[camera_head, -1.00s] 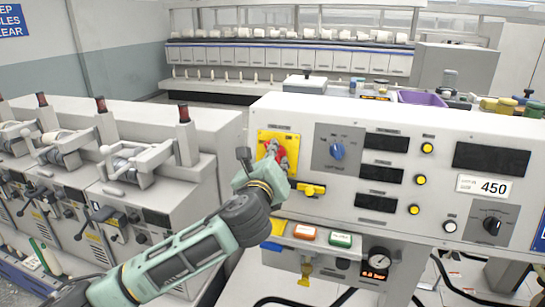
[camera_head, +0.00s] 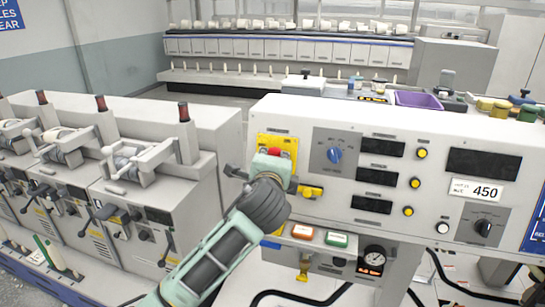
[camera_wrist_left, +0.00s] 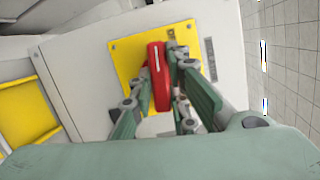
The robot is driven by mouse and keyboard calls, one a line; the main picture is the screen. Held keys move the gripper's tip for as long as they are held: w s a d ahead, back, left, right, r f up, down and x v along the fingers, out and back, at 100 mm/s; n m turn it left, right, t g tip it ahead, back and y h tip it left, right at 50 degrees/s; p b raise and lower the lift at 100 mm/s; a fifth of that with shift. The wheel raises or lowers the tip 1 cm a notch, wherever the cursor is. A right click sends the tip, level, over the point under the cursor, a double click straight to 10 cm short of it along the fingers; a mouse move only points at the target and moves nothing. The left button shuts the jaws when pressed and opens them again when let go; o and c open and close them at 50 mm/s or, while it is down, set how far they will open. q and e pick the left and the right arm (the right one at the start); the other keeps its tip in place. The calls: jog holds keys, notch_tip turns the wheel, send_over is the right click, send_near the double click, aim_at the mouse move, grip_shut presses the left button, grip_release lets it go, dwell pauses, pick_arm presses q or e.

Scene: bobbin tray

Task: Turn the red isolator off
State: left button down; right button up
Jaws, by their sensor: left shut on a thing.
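The red isolator handle (camera_wrist_left: 157,62) sits on a yellow plate (camera_wrist_left: 127,52) on the panel's face. In the head view only a bit of the red handle (camera_head: 274,151) shows above my gripper, on the yellow plate (camera_head: 289,141). My left gripper (camera_head: 268,164) is at the plate and hides most of the handle. In the left wrist view its fingers (camera_wrist_left: 158,92) lie on both sides of the handle, shut on it. The handle runs nearly upright in that view. My right gripper is not in view.
A yellow knob (camera_head: 311,192) is just right of my gripper. A blue selector (camera_head: 334,155) and several yellow buttons are further right on the panel. Orange (camera_head: 302,232) and green (camera_head: 337,240) buttons are below. Machines with red-topped posts (camera_head: 184,112) stand left.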

pick_arm(q)
jog(key=shift+n, duration=0.7)
jog(key=shift+p, duration=0.35)
jog(key=c, duration=1.7)
grip_release()
jog(key=shift+a, duration=0.1)
jog(key=v, duration=1.2)
jog(key=shift+r, duration=0.15)
